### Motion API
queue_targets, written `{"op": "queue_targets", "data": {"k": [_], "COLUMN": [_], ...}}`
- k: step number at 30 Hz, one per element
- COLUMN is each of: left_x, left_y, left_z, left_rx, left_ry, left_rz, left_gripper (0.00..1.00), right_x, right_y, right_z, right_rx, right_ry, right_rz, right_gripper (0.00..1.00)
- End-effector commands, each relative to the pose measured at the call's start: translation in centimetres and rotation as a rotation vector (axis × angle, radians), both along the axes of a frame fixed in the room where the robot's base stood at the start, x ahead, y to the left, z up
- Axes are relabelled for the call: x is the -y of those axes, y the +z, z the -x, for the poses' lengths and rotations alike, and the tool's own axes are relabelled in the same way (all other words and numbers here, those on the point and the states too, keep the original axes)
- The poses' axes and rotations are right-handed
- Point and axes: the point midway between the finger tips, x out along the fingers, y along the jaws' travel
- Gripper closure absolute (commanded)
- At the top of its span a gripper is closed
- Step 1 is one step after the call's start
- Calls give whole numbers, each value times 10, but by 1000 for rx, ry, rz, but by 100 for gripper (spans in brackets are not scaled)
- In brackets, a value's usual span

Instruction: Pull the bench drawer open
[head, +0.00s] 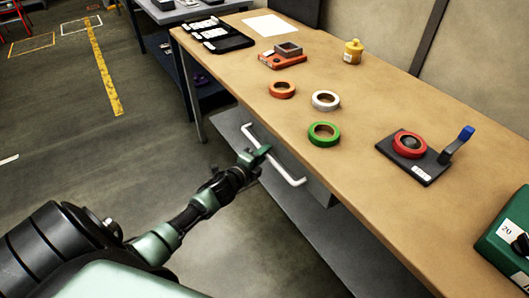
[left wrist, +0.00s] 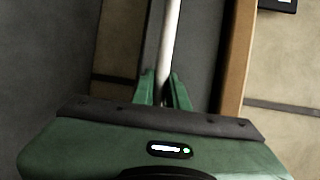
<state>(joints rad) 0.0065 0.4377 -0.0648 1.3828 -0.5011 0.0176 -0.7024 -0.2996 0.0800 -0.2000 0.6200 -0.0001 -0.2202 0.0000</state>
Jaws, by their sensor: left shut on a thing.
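The bench drawer (head: 316,194) is a grey front under the near edge of the wooden bench. Its white bar handle (head: 291,179) runs along the front. My left gripper (head: 263,153) is at the middle of the handle, with its green fingers shut on the bar. In the left wrist view the white handle (left wrist: 171,40) passes between the two green fingers of the left gripper (left wrist: 163,88). How far the drawer stands out from the bench is hard to tell. My right gripper is not in view.
On the bench (head: 262,120) lie orange (head: 282,90), white (head: 325,100) and green (head: 323,134) tape rolls. A green case (head: 506,240) stands at the right. A grey lower shelf (head: 235,127) lies under the bench.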

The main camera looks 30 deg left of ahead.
Motion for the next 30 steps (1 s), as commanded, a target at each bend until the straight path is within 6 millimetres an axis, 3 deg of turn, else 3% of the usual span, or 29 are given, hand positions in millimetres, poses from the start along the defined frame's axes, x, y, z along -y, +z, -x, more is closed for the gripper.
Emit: {"op": "queue_targets", "data": {"k": [17,23,30], "left_x": [-3,-15,-38], "left_y": [-2,-1,-2], "left_z": [9,38,96], "left_rx": [-5,-6,-9], "left_ry": [0,0,1], "left_rz": [-1,-1,0], "left_gripper": [100,100,100], "right_x": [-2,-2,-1], "right_y": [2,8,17], "right_z": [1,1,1], "right_rx": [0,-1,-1], "right_ry": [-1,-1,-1], "right_rz": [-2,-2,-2], "right_gripper": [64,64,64]}}
